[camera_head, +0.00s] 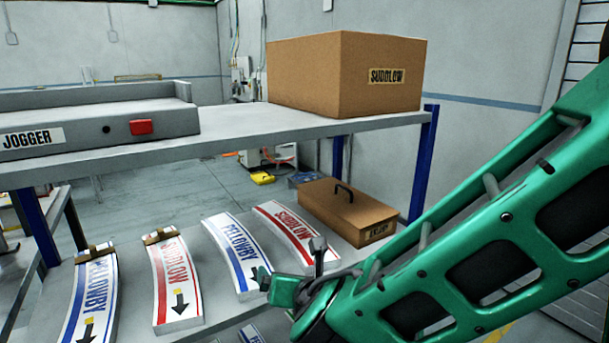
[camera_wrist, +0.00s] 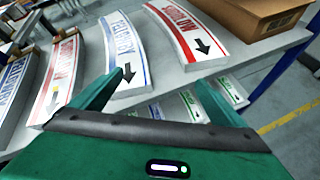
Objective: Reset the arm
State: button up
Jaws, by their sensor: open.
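My green arm reaches in from the right in the head view. My gripper (camera_head: 290,275) is at the front of the lower shelf, near the lower ends of the label stacks. In the wrist view my gripper (camera_wrist: 150,95) has its two fingers spread wide apart, with nothing held between them. Beyond the fingers are a blue PELLOWBY stack (camera_wrist: 125,55) and a red SUDGLOW stack (camera_wrist: 187,32). In the head view the same blue stack (camera_head: 236,250) and red stack (camera_head: 285,232) lie on the shelf, the arm's end close to their near ends.
Another blue stack (camera_head: 92,295) and red stack (camera_head: 174,280) lie left. A brown handled box (camera_head: 345,210) sits right on the lower shelf. Above, the upper shelf (camera_head: 235,130) bears a SUDGLOW carton (camera_head: 320,75) and a JOGGER machine (camera_head: 90,118). More labels (camera_wrist: 190,105) show lower down.

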jog(key=s+d+f+m+g+h, duration=0.2)
jog(key=d+m+g+h, duration=0.4)
jog(key=d+m, duration=1.95)
jog(key=s+d+r+m+g+y, duration=0.1)
jog(key=s+d+m+g, duration=0.1)
jog(key=s+d+m, duration=0.6)
jog(key=s+d+m+g+y, duration=0.1)
jog(key=s+d+m+g, duration=0.2)
jog(key=s+d+m, duration=0.5)
jog(key=s+d, duration=0.1)
jog(key=s, duration=0.5)
jog(key=shift+d+r+g+y, duration=0.3)
jog(key=shift+r, duration=0.1)
jog(key=shift+s+m, duration=0.1)
jog(key=shift+m, duration=0.15)
